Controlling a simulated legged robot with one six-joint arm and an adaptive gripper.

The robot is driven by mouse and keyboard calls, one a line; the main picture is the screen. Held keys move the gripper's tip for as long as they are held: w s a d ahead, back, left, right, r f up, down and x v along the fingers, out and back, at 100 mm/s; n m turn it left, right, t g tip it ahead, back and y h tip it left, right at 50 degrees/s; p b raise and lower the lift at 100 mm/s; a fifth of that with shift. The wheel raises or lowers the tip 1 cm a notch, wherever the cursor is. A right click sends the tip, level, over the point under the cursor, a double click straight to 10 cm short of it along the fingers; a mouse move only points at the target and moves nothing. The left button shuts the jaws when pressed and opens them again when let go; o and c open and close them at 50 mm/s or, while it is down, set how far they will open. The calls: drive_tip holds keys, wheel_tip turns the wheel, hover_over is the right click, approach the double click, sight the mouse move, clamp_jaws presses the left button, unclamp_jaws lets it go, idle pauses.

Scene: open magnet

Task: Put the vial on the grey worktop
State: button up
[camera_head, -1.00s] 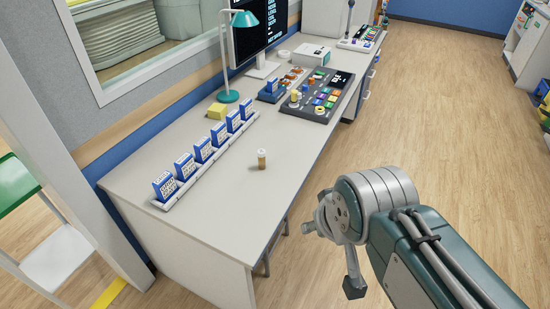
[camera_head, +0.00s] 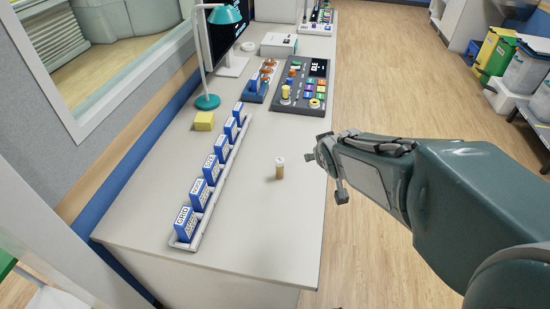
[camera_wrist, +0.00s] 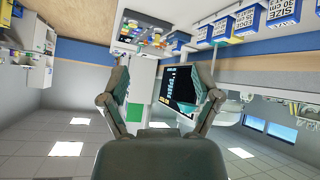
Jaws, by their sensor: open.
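The vial (camera_head: 280,167), small and amber with a pale cap, stands upright on the grey worktop (camera_head: 262,215), near its right edge, in the head view. My gripper (camera_head: 335,165) is just right of the vial in that view, apart from it, and partly hidden by my arm. The wrist view looks across the room upside down. There my gripper (camera_wrist: 163,75) shows two spread fingers with nothing between them. I cannot make out the vial in the wrist view.
A rack of blue-and-white boxes (camera_head: 209,174) runs along the worktop's left side. A yellow block (camera_head: 204,121), teal lamp (camera_head: 207,102), monitor (camera_head: 226,36) and button panel (camera_head: 302,85) stand farther back. The worktop around the vial is clear.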

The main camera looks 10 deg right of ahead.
sight(282, 163)
drive_tip(key=w+a+f+n+t+y, duration=0.1)
drive_tip(key=w+f+y, duration=0.1)
drive_tip(key=w+f, duration=0.3)
drive_tip(key=w+a+f+n+t+y, duration=0.1)
drive_tip(key=w+f+y, duration=0.1)
drive_tip(key=w+f, duration=0.3)
drive_tip(key=w+a+f+n+t+y, duration=0.1)
drive_tip(key=w+f+y, duration=0.1)
drive_tip(key=w+f, duration=0.3)
drive_tip(key=shift+a+f+y, duration=0.15)
drive_tip(key=shift+a+f, duration=0.05)
drive_tip(key=shift+f, duration=1)
drive_tip(key=shift+a+f+y, duration=0.15)
drive_tip(key=shift+a+f, duration=0.05)
drive_tip(key=shift+f, duration=1)
drive_tip(key=x, duration=0.5)
drive_tip(key=shift+w+d+r, duration=0.1)
drive_tip(key=shift+w+r, duration=0.05)
drive_tip(key=shift+w, duration=0.05)
clamp_jaws()
